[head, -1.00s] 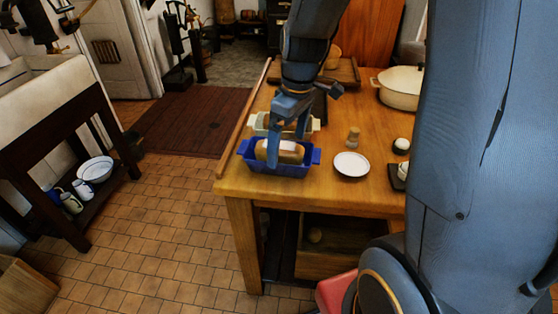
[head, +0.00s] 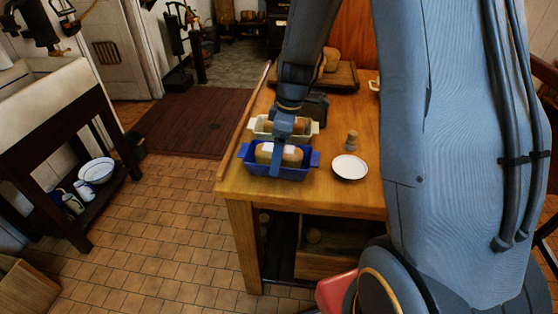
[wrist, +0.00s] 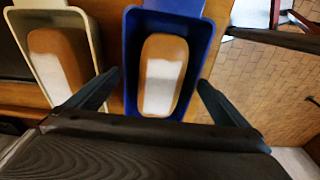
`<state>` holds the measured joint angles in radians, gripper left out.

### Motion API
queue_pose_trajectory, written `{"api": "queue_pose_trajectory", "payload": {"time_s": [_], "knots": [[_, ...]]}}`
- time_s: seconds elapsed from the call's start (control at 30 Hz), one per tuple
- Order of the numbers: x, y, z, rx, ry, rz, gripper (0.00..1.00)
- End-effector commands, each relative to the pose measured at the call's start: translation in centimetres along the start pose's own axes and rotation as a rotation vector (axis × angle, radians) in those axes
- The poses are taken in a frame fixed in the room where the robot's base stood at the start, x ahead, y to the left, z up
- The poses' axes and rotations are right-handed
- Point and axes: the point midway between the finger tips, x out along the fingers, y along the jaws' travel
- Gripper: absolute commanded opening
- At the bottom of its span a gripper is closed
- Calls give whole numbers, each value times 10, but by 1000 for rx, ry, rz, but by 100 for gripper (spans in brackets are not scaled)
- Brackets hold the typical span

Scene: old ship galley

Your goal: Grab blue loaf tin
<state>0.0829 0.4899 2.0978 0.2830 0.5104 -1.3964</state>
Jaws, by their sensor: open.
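The blue loaf tin (head: 312,168) stands upright near the front left corner of the wooden table, with a brown loaf (head: 292,160) inside that has a white patch on top. My gripper (head: 277,168) is at the tin in the head view, its near finger in front of the tin. In the wrist view, the blue tin (wrist: 207,50) lies between the two open fingers of my gripper (wrist: 160,92), one finger on each side. The fingers hold nothing. I cannot tell whether they touch the tin.
A cream loaf tin (head: 313,128) with its own loaf stands right behind the blue tin, and beside it in the wrist view (wrist: 93,40). A white plate (head: 349,167) and a small shaker (head: 352,141) are to the right. The table's front edge is close.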

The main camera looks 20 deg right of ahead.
Motion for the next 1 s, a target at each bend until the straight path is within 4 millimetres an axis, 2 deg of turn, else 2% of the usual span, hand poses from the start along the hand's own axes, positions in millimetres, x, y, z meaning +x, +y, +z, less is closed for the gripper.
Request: {"api": "queue_pose_trajectory", "payload": {"time_s": [0.2, 0.5, 0.77, 1.0], "knots": [[19, 0, 0, 1, 0, 0, 100], [22, 0, 0, 1, 0, 1, 100], [22, 0, 0, 1, 0, 1, 56], [21, 1, 0, 1, 1, 2, 55]]}}
